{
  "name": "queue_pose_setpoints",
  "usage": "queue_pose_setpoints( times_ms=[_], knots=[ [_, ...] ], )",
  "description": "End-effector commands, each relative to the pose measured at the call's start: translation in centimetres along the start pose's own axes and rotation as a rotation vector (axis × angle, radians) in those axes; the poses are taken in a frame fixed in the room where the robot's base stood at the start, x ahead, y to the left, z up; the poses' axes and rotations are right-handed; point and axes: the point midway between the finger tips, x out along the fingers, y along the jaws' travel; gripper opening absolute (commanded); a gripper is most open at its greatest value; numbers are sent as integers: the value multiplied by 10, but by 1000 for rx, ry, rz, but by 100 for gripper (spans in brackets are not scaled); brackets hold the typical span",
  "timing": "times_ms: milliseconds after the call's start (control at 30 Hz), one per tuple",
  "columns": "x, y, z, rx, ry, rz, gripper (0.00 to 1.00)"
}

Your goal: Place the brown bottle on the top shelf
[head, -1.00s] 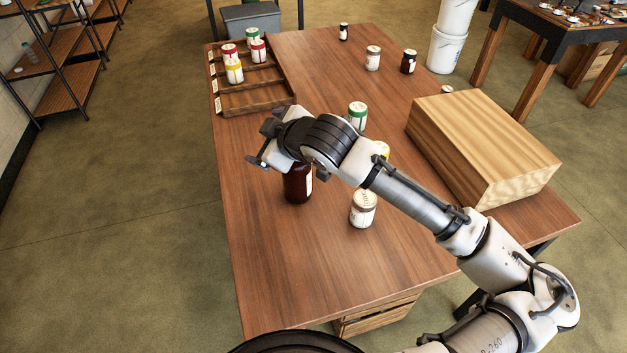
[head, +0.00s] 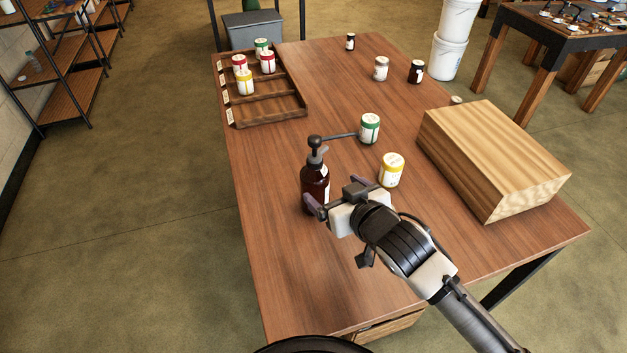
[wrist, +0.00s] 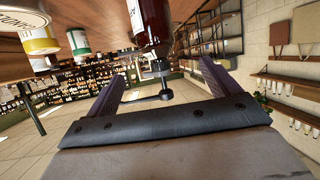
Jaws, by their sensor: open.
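The brown bottle (head: 314,172) with a black pump top stands upright on the wooden table, its spout pointing right in the head view. In the wrist view the brown bottle (wrist: 150,22) appears upside down, lined up between the two purple fingers. My gripper (head: 337,196) is open, low beside the bottle on its near right side; one finger overlaps the bottle's lower front in the head view. I cannot tell whether the bottle is between the fingertips. A dark-framed shelf rack (head: 75,85) with wooden boards stands at the far left; its top is cut off.
A yellow-labelled jar (head: 391,170) and a green-labelled jar (head: 369,128) stand close right of the bottle. A wooden box (head: 490,150) sits at the right. A sectioned tray (head: 275,112) holds several jars at the back left. The table's left part is clear.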

Motion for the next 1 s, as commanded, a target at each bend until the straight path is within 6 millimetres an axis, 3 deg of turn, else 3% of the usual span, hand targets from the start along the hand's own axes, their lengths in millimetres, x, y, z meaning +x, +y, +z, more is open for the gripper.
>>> queue_pose_setpoints(
  times_ms=[167, 600, 867, 1000],
  knots=[
    [7, 2, 10, 17, -11, 6, 88],
    [72, 3, 4, 19, -9, 5, 88],
    [90, 3, 4, 19, -10, 6, 88],
    [111, 3, 4, 18, -11, 5, 88]
  ],
)
